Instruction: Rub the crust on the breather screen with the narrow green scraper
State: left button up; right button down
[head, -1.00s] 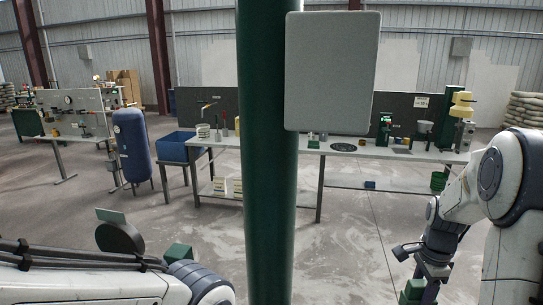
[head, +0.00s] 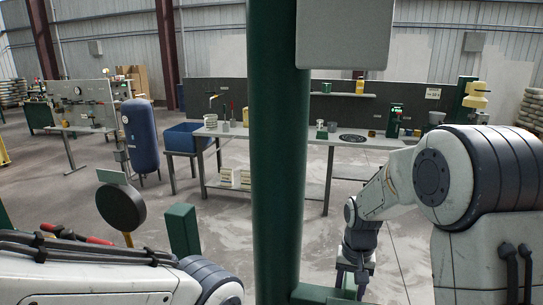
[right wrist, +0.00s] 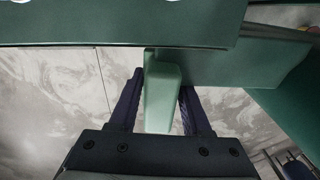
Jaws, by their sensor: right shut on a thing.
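My right gripper (head: 354,278) hangs low right of the green column in the head view. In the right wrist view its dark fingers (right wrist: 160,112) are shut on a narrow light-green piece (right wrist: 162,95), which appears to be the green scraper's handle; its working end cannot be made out. My left arm crosses the lower left of the head view; its gripper is out of frame. I cannot identify the breather screen for certain; a dark round grate (head: 353,138) lies on the far bench. No crust can be made out.
A thick green column (head: 275,170) blocks the middle view. The long bench (head: 270,138) stands beyond it, near a blue bin (head: 184,139) and blue tank (head: 141,135). A dark disc (head: 121,207) and green post (head: 183,231) stand close by, left. Broad green surfaces (right wrist: 110,25) cross above my right fingers.

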notch_tip(320, 180, up, 13)
jog(key=p, duration=0.6)
jog(key=shift+f+b, duration=4)
jog(key=shift+f, duration=3.45)
jog(key=shift+r, duration=0.1)
